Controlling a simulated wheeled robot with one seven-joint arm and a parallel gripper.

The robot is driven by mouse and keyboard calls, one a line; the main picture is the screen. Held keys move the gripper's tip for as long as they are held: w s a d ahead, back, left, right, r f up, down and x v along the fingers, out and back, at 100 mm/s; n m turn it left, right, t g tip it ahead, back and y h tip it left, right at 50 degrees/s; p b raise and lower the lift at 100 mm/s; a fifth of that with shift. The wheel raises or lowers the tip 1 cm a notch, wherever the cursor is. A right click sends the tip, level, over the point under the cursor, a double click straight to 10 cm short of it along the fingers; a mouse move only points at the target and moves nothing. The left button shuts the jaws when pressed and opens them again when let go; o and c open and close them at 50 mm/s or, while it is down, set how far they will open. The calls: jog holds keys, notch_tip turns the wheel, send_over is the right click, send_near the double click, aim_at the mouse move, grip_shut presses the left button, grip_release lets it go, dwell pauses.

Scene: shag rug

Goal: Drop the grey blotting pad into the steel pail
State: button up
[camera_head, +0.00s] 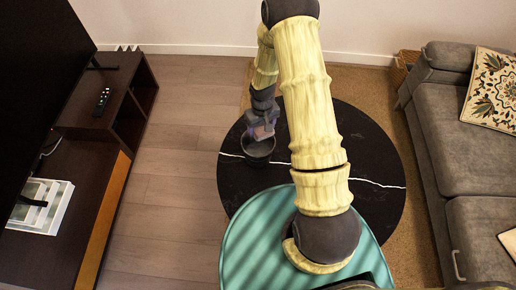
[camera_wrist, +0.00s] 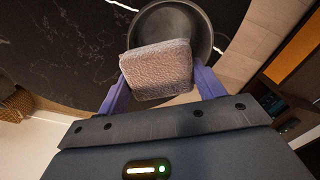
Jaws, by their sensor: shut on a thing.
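The grey blotting pad (camera_wrist: 158,70) is a square, textured pad held between the two fingers of my gripper (camera_wrist: 160,84) in the wrist view. The steel pail (camera_wrist: 192,22) is a dark round vessel beyond the pad, which hides part of its opening. In the head view the pail (camera_head: 259,150) stands on the black table, and my gripper (camera_head: 262,130) is right over or beside its far rim. The pad is too small to make out clearly there. Whether the pad touches the pail I cannot tell.
The round black table (camera_head: 378,150) has white veins and is mostly bare. A teal round surface (camera_head: 245,250) is in front of it. A grey sofa (camera_head: 475,150) stands right, a dark TV bench (camera_head: 95,130) with a remote (camera_head: 103,97) left. Wooden floor (camera_head: 185,150) lies between.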

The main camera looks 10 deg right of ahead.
jog(key=o, duration=1)
jog(key=shift+c, duration=0.2)
jog(key=shift+r, duration=0.1)
notch_tip(320, 180, up, 17)
jog(key=p, duration=0.1)
jog(key=shift+r, duration=0.2)
jog(key=s+r+m+t+p, duration=0.1)
jog(key=s+r+p, duration=0.5)
jog(key=r, duration=0.4)
jog(key=s+r+m+t+p, duration=0.1)
jog(key=s+r+p, duration=0.5)
jog(key=s+r, duration=0.3)
notch_tip(320, 180, up, 2)
jog(key=shift+r+t, duration=0.1)
jog(key=shift+t, duration=0.2)
